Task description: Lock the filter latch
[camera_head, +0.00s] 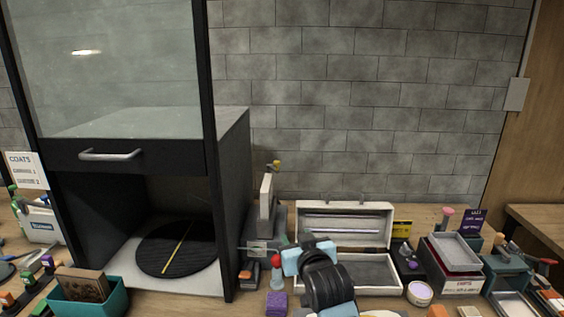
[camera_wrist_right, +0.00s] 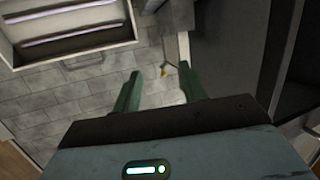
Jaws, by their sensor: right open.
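A pale upright filter panel (camera_head: 266,204) stands beside the black cabinet in the head view. A small latch with a yellow tip (camera_head: 276,164) sits at its top. In the right wrist view the yellow-tipped latch (camera_wrist_right: 164,71) shows between the fingertips in the picture, with a gap in depth; I see no contact. My right gripper (camera_wrist_right: 160,72) is open and empty. In the head view my right gripper (camera_head: 305,256) is low, in front of the open case and right of the panel; its fingers are mostly hidden. My left gripper is not in view.
A black cabinet (camera_head: 236,170) with a round dark turntable (camera_head: 177,249) stands on the left. An open white case (camera_head: 345,209) lies behind my right arm. Air above the case is clear.

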